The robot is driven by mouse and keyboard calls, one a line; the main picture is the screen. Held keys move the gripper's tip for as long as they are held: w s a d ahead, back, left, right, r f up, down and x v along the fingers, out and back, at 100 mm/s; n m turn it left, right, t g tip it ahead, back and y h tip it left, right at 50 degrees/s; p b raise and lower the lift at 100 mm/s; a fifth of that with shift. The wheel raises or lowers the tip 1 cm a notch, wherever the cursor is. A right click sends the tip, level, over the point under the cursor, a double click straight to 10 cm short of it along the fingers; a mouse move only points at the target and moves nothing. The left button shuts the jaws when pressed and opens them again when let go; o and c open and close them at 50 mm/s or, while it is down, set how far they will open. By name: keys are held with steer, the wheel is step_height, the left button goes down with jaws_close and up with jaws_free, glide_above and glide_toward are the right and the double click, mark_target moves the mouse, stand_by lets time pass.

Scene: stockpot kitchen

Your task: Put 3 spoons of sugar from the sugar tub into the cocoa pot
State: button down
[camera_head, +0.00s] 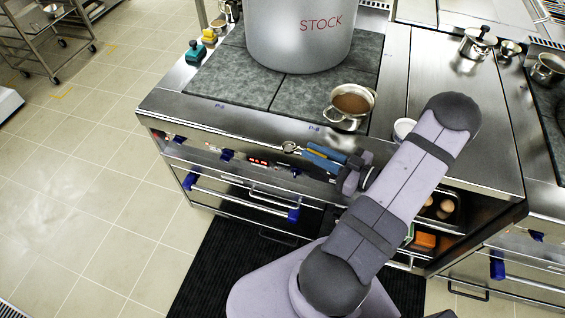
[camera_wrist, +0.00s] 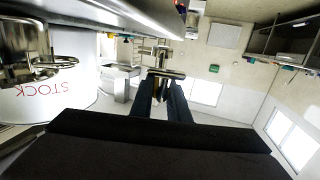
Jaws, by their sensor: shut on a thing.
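The cocoa pot (camera_head: 352,104) is a small steel pot of brown liquid on the front right of the dark stove top. A white round tub (camera_head: 403,127), likely the sugar tub, stands right of it on the steel counter, partly hidden by my arm. My gripper (camera_head: 312,154) has blue fingers and is in front of the counter's front edge, left of and nearer than the cocoa pot. It is shut on a small metal spoon (camera_head: 289,146), which points left. The spoon also shows at the fingertips in the wrist view (camera_wrist: 162,73). Its contents cannot be made out.
A large stockpot (camera_head: 298,35) marked STOCK stands behind the cocoa pot; it appears upside down in the wrist view (camera_wrist: 45,100). Green and yellow items (camera_head: 202,45) stand at the back left. Steel canisters (camera_head: 476,43) stand at the back right. An open shelf below holds eggs (camera_head: 445,207).

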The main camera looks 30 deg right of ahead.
steer(key=s+d+r+m+t+h+p, duration=0.1)
steer(key=s+d+r+m+h+p, duration=0.25)
steer(key=d+r, duration=0.45)
steer(key=s+d+r+m+h+p, duration=0.3)
steer(key=d+r+h+p, duration=0.15)
steer(key=d, duration=0.65)
steer(key=s+d+f+m+g+h, duration=0.1)
steer(key=s+d+f+m+h, duration=0.1)
steer(key=d, duration=0.3)
steer(key=s+d+f+m+g+h+b, duration=0.1)
steer(key=d+f+m+g+h, duration=0.1)
steer(key=d+h, duration=0.2)
steer(key=shift+s+d+f+h, duration=0.3)
steer(key=shift+s+d+f, duration=0.1)
steer(key=shift+d, duration=0.45)
steer(key=shift+f+b, duration=0.15)
steer(key=shift+b, duration=0.15)
steer(key=shift+f+b, duration=2.8)
steer(key=shift+f, duration=0.7)
steer(key=shift+w+d, duration=0.25)
steer(key=shift+w, duration=0.25)
